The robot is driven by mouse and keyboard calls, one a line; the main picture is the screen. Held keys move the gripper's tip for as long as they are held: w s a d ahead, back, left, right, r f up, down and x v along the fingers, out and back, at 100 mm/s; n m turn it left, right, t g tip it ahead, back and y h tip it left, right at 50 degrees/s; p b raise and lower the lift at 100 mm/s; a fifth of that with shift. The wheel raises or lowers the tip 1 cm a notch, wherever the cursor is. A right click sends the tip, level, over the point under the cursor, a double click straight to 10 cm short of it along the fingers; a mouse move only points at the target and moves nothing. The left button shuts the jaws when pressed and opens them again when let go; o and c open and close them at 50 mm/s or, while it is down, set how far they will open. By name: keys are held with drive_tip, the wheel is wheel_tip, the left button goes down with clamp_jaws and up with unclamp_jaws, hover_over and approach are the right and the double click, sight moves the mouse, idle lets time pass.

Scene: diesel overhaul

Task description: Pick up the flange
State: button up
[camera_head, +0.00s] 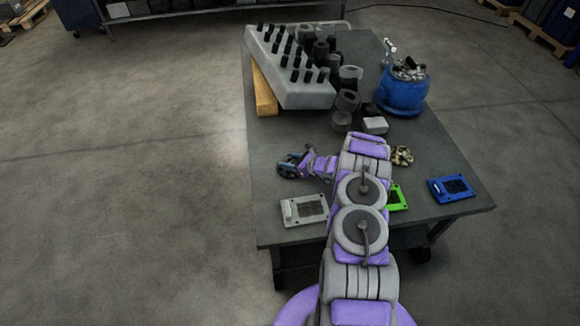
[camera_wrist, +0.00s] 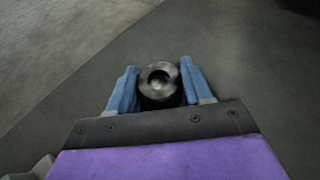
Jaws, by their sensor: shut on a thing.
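The flange (camera_wrist: 160,82) is a dark, round metal part with a shiny rim and a central hole. In the wrist view it sits between the two blue fingers of my gripper (camera_wrist: 158,88), which is shut on it. In the head view my gripper (camera_head: 289,164) is at the left side of the dark table (camera_head: 268,215), behind the grey-white plate. The flange is hard to make out there. I cannot tell whether it touches the table top.
A pale block with black pegs (camera_head: 290,75) lies at the back left on a wooden beam (camera_head: 264,92). Several dark cylinders (camera_head: 347,100) and a blue bucket (camera_head: 401,95) stand beside it. Grey-white (camera_head: 305,210), green (camera_head: 398,198) and blue (camera_head: 453,188) plates line the front.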

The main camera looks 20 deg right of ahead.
clamp_jaws()
